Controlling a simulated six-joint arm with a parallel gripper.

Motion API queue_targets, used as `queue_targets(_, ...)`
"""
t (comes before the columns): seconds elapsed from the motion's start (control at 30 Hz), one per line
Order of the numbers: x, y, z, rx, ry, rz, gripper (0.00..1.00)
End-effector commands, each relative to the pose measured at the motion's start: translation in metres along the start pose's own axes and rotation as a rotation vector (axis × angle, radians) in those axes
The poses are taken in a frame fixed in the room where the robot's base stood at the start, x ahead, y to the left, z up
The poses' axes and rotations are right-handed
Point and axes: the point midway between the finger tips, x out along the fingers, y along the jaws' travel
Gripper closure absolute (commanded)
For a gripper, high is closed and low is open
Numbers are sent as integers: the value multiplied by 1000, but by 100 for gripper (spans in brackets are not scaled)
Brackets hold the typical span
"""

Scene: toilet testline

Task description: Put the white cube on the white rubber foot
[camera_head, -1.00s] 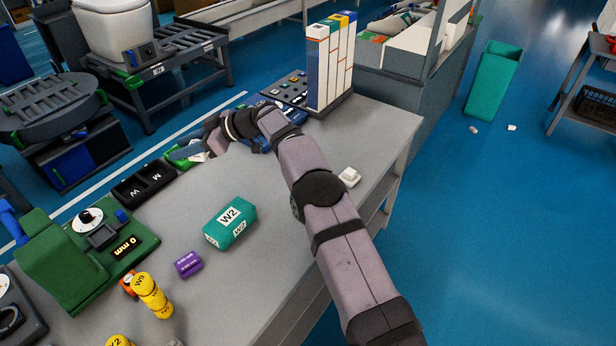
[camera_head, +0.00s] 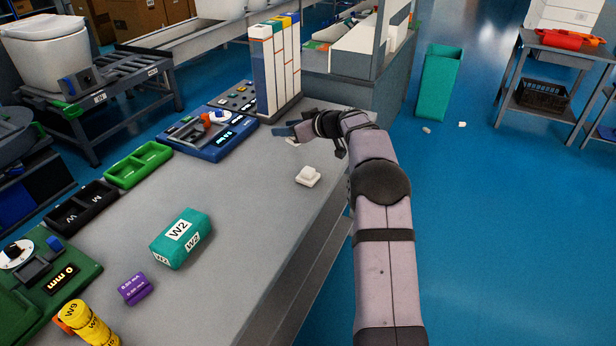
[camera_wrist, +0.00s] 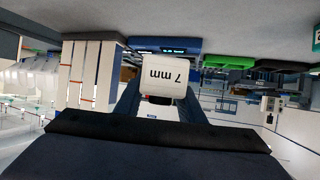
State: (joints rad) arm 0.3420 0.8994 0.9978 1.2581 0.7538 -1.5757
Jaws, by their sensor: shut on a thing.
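The white cube (camera_wrist: 171,76), marked "7 mm" and upside down in the wrist view, sits between the fingers of my gripper (camera_wrist: 160,98). My gripper (camera_head: 284,133) is shut on it and is over the far part of the grey table in the head view. Only a small white bit shows by the fingers there. The white rubber foot (camera_head: 308,177), a low white piece with a raised middle, lies on the table near its right edge. It is nearer the camera than my gripper, and apart from it.
A blue device (camera_head: 207,137) and a tall white rack (camera_head: 277,75) stand at the table's far end. A green tray (camera_head: 138,165), a black tray (camera_head: 82,207), a teal W2 box (camera_head: 181,238) and a purple block (camera_head: 134,288) lie to the left. The table around the foot is clear.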

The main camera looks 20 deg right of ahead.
Motion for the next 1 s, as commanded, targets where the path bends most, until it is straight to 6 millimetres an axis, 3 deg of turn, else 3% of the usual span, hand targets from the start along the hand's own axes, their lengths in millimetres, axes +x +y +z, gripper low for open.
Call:
queue_targets(0.1,-10,19,10,18,0,40,89)
queue_targets(0.23,-16,28,14,29,-1,60,89)
queue_targets(0.47,-15,30,20,33,-2,64,89)
queue_targets(0.8,6,30,63,32,-4,63,89)
queue_targets(1.0,10,30,71,30,-2,63,89)
